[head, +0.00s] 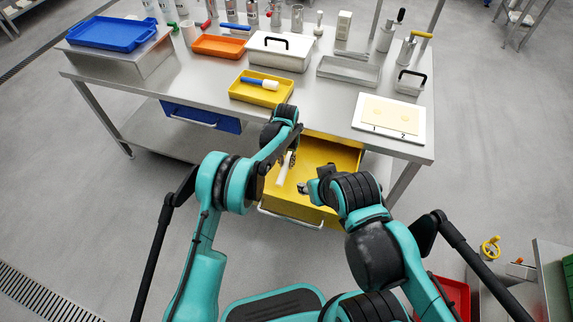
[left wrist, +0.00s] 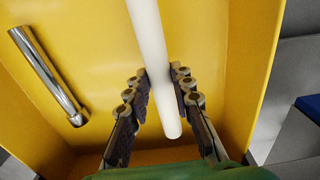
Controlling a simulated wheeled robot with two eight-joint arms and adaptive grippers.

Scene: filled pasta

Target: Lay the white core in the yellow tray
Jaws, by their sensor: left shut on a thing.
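The white core (head: 285,170) is a smooth white rod, held tilted over the open yellow drawer. My left gripper (head: 291,156) is shut on it. In the left wrist view, the white core (left wrist: 152,50) runs between the two fingers of the left gripper (left wrist: 160,100). Whether it touches the drawer floor I cannot tell. The yellow tray (head: 258,101) stands on the steel table behind the drawer and holds a blue-and-white tool (head: 262,83). My right gripper (head: 305,187) is at the drawer's right side; its fingers are too small to read.
The yellow drawer (head: 320,153) is pulled out below the table and holds a shiny metal rod (left wrist: 45,75). A white lidded box (head: 279,53), an orange tray (head: 219,46) and a white board (head: 388,118) are on the table. Bare tabletop lies right of the yellow tray.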

